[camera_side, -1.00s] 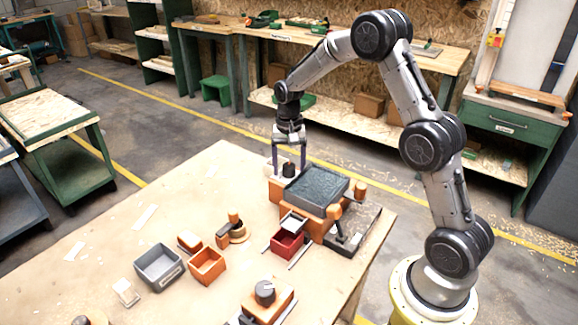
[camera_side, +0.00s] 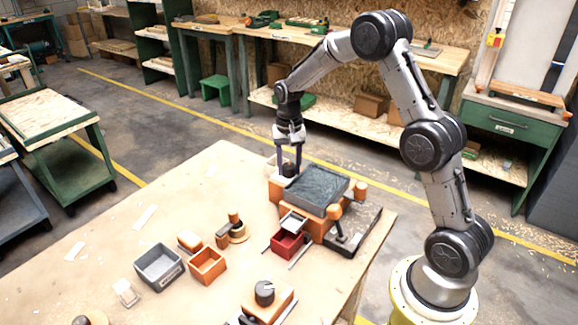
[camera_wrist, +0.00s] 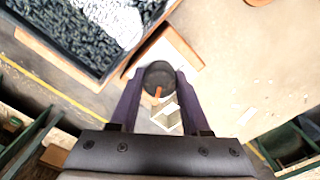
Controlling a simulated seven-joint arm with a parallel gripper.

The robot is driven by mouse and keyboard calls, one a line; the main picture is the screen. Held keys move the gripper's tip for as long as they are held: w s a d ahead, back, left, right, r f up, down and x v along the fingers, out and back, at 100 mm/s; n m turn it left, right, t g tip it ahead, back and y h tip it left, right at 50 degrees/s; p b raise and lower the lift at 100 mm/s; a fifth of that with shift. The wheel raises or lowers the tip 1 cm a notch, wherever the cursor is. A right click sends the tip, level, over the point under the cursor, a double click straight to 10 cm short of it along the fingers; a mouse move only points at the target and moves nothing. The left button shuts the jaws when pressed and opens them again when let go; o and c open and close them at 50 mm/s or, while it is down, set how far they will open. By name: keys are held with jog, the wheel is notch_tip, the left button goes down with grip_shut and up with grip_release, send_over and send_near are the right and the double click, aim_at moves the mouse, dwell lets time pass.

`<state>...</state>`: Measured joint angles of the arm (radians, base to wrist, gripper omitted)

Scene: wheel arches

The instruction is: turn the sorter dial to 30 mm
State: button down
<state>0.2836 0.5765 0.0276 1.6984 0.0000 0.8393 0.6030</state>
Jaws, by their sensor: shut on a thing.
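The sorter (camera_side: 318,190) is an orange-wood machine with a grey gravel-filled tray on top, at the right of the table. Its dial, a dark round knob (camera_wrist: 155,72) with an orange pointer mark, stands at its back left corner. My gripper (camera_wrist: 160,85) points down over this corner, its purple fingers on either side of the knob and shut on it. In the side view the gripper (camera_side: 290,168) partly hides the knob. No scale figures can be read, so the dial's setting cannot be told.
A red drawer-like box (camera_side: 287,243) sits at the sorter's front. A grey bin (camera_side: 158,268), an orange bin (camera_side: 207,266) and another dark knob on a wooden block (camera_side: 265,293) stand nearer the camera. The table's left part is mostly clear.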

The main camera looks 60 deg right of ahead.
aim_at(289, 165)
jog(key=n, duration=1.1)
dwell(0.3)
jog(key=shift+r+n, duration=0.1)
jog(key=shift+n, duration=0.3)
jog(key=shift+c, duration=1.8)
grip_release()
notch_tip(289, 165, up, 14)
